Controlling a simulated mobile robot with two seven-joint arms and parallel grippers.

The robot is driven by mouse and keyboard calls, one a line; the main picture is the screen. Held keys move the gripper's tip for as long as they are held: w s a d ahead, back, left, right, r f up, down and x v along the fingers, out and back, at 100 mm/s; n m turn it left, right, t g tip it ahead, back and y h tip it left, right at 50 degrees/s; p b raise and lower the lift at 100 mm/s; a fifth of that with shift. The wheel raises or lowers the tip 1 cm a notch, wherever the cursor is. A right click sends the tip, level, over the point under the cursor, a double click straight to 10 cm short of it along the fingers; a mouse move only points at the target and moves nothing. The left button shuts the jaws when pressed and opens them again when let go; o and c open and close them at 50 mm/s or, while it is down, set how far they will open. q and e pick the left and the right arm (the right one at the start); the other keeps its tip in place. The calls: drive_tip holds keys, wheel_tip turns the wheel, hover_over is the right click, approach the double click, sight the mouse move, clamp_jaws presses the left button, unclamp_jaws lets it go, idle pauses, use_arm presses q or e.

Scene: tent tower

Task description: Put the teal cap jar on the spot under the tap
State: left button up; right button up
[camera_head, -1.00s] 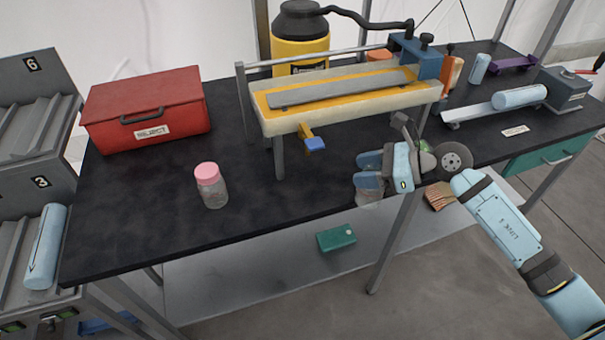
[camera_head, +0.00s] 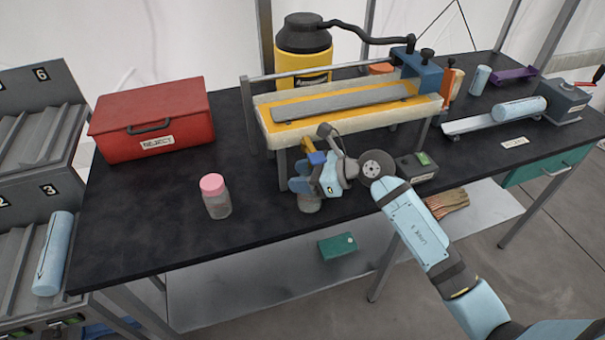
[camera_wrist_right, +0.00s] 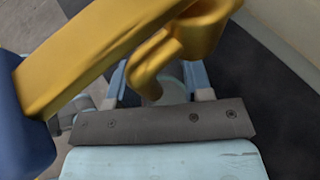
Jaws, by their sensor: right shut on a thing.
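My right gripper (camera_head: 305,187) is shut on a clear jar (camera_head: 309,204) at the front of the table, below the tank. The gripper hides the jar's cap in the head view. In the right wrist view a pale greenish round shape, the jar (camera_wrist_right: 174,90), shows between the two fingers (camera_wrist_right: 160,82), partly behind the tap. The yellow tap (camera_head: 307,148) with its blue handle (camera_head: 317,158) is just behind and above the gripper. In the right wrist view the tap (camera_wrist_right: 100,50) crosses close in front of the camera. The spot under the tap is hidden. My left gripper is out of view.
A pink-capped jar (camera_head: 215,197) stands left of the gripper. A red box (camera_head: 152,118) is at the back left. The cream tank (camera_head: 270,132) stands on legs behind. A dark box with a green top (camera_head: 416,167) is right of the gripper. Black tabletop is clear at front left.

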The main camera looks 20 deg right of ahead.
drive_tip(key=shift+f, duration=0.15)
drive_tip(key=o, duration=1)
